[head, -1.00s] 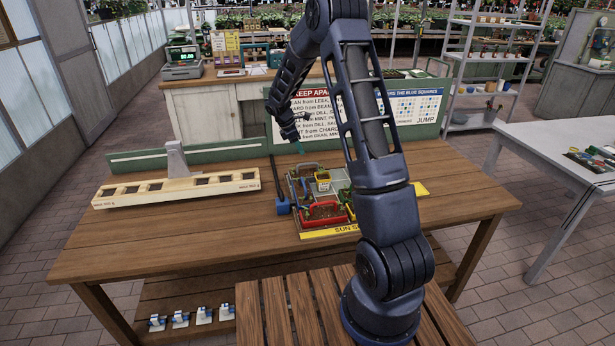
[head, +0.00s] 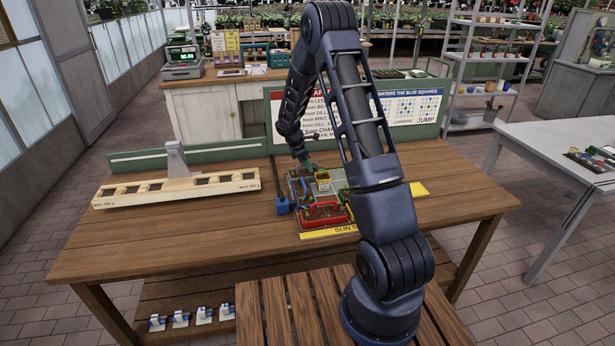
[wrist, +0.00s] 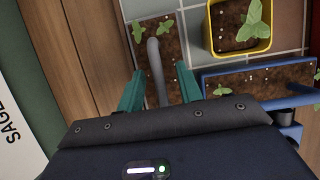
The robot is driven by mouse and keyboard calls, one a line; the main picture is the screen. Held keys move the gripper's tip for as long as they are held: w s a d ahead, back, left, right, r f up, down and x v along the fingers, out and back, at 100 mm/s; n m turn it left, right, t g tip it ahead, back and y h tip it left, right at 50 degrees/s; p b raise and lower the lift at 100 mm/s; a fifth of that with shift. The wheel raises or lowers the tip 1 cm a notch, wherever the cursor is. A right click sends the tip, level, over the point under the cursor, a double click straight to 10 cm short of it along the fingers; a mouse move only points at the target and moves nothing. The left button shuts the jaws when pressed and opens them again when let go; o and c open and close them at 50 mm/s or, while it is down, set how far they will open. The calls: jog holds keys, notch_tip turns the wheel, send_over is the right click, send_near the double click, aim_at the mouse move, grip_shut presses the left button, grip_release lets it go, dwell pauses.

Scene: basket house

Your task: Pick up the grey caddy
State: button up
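The grey caddy shows in the wrist view as a soil-filled box with small green seedlings and a grey bar handle (wrist: 154,62). In the head view my gripper largely hides it at the back left of the planting board. My gripper (wrist: 160,88) is open, its two teal fingers on either side of the grey handle with gaps left and right. I cannot tell how deep the handle sits between them. In the head view my gripper (head: 308,164) is low over the board's back left.
A yellow pot (wrist: 268,46) and a blue caddy (wrist: 255,78) are close on the right in the wrist view. A red caddy (head: 325,212) is at the board's front. A long wooden planter (head: 178,189) lies left; the table (head: 190,235) in front is clear.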

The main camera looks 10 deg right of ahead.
jog(key=shift+c, duration=0.3)
grip_shut()
